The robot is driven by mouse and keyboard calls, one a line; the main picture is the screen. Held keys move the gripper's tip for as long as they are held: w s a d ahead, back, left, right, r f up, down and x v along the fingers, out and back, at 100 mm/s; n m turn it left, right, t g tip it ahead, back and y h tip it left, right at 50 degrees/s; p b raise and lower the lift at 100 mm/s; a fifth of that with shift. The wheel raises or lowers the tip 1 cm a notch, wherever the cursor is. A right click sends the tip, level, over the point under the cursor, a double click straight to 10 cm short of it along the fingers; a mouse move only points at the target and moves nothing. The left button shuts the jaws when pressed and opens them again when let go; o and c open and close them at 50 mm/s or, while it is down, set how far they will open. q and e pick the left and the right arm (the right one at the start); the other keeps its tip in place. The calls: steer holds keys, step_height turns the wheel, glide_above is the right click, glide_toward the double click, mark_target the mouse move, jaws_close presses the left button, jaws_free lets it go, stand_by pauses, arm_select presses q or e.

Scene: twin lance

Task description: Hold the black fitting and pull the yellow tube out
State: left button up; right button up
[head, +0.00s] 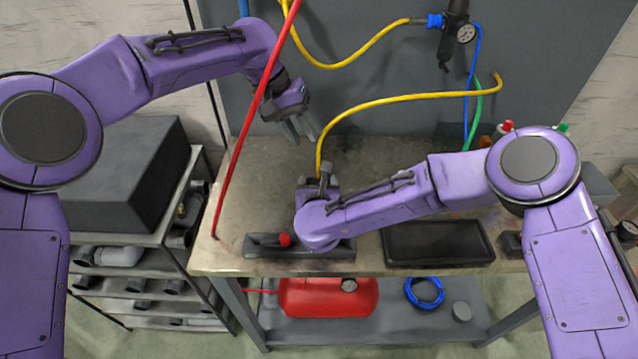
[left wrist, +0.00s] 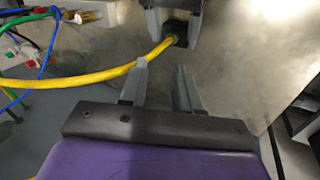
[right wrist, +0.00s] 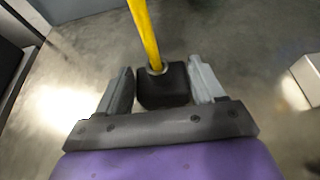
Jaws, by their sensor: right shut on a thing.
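The black fitting (right wrist: 162,88) is a dark block between the fingers of my right gripper (right wrist: 163,85), which is shut on it. In the left wrist view the fitting (left wrist: 176,40) shows small at the top; in the head view it is mostly hidden by my right gripper (head: 320,180). The yellow tube (right wrist: 145,35) enters the fitting's top. In the head view the tube (head: 400,99) rises and bends right in a free arc. My left gripper (head: 301,138) is open and empty, left of the tube and above the bench. The left wrist view shows its fingers (left wrist: 160,85) apart, the tube beyond them.
A red hose (head: 258,110) hangs down left of my left gripper. A black tray (head: 437,241) and a dark holder with a red knob (head: 285,240) lie at the bench front. Another yellow hose (head: 365,50) runs to a regulator (head: 455,28). The bench (head: 245,185) is clear at left.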

arm_select(q)
steer(key=n, duration=2)
glide_above(319, 180)
steer(key=w, duration=0.1)
step_height(319, 180, down, 8)
steer(key=shift+f, duration=0.15)
jaws_close()
